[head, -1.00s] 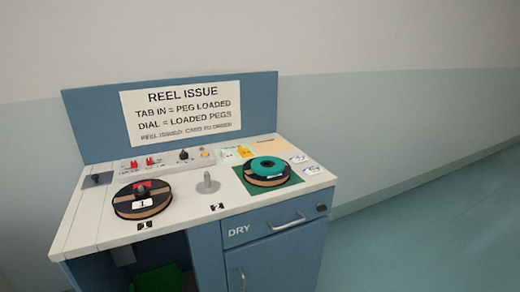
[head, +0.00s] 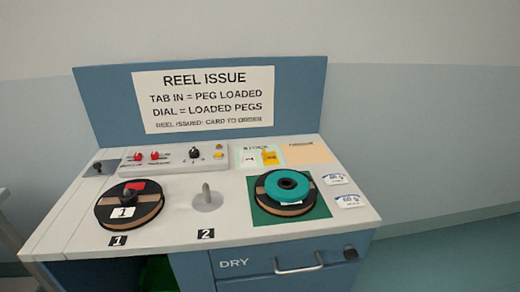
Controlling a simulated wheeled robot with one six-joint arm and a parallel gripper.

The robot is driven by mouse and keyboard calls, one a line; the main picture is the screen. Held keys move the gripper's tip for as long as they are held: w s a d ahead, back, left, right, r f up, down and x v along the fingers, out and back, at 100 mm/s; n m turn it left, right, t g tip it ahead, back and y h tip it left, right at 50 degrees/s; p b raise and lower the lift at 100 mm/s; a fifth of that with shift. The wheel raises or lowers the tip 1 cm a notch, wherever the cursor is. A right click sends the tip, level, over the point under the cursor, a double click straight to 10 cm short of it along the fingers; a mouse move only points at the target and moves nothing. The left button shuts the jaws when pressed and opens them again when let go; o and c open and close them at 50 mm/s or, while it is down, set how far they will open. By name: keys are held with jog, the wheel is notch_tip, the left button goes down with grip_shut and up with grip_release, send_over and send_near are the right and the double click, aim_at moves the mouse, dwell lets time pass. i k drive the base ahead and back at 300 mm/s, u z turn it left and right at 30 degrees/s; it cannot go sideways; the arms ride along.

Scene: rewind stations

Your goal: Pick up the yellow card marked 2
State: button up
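A small yellow card (head: 270,158) lies at the back of the station's white top, on a pale green patch below small lettering. Its mark is too small for me to read surely. A pale card (head: 249,158) lies just left of it. The black reel with a teal disc (head: 288,187) stands on a green square in front of the yellow card, apart from it. My gripper is not in view.
A black reel labelled 1 (head: 130,205) sits at the left, and a bare grey peg (head: 207,198) stands mid-top. A control box (head: 172,157) with red knobs stands behind. An orange-tan patch (head: 305,153) and two white labels (head: 335,179) are at the right. A drawer handle (head: 298,265) juts out in front.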

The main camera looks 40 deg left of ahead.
aim_at(269, 158)
jog(key=u, duration=0.4)
jog(key=i, duration=0.6)
jog(key=u, duration=1.1)
jog(key=i, duration=0.5)
jog(key=u, duration=0.45)
